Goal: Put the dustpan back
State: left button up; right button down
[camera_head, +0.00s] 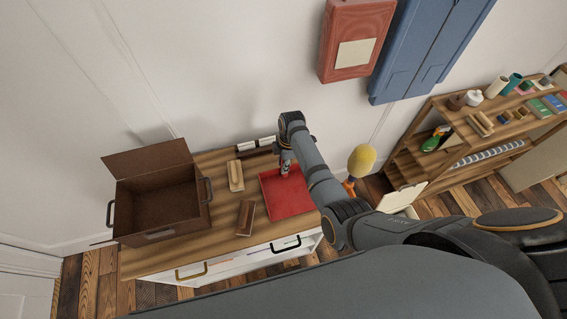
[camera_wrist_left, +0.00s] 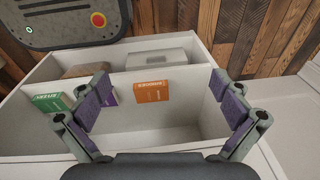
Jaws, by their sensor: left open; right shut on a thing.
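A flat red square piece with a raised rim, which looks like the dustpan (camera_head: 289,197), is at the right end of the wooden-topped cabinet (camera_head: 170,258). My right gripper (camera_head: 286,168) is at its back edge, shut on it; the arm hides part of the grip and the right edge. I cannot tell whether the dustpan rests on the top or is just above it. My left gripper (camera_wrist_left: 160,88) shows only in the left wrist view. It is open and empty above a white compartmented box or drawer.
A brown open-lidded box (camera_head: 160,205) and two wooden brush-like blocks (camera_head: 236,176) (camera_head: 245,218) share the cabinet top. The white box (camera_wrist_left: 150,138) holds an orange box (camera_wrist_left: 152,92) and a green box (camera_wrist_left: 48,115). A shelf (camera_head: 440,150) stands right.

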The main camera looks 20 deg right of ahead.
jog(key=shift+w, duration=0.1)
jog(key=c, duration=1.6)
grip_release()
jog(key=shift+f, duration=0.1)
jog(key=o, duration=0.5)
jog(key=shift+c, duration=0.2)
pick_arm(q)
jog(key=shift+s+f, duration=0.1)
jog(key=shift+s, duration=0.6)
jog(key=shift+w, duration=0.1)
pick_arm(e)
jog(key=shift+r, duration=0.25)
pick_arm(q)
jog(key=shift+f+b, duration=0.55)
pick_arm(e)
jog(key=r, duration=0.4)
jog(key=d+r, duration=0.1)
jog(key=r, duration=0.6)
jog(key=shift+d+r, duration=0.2)
jog(key=shift+r, duration=0.15)
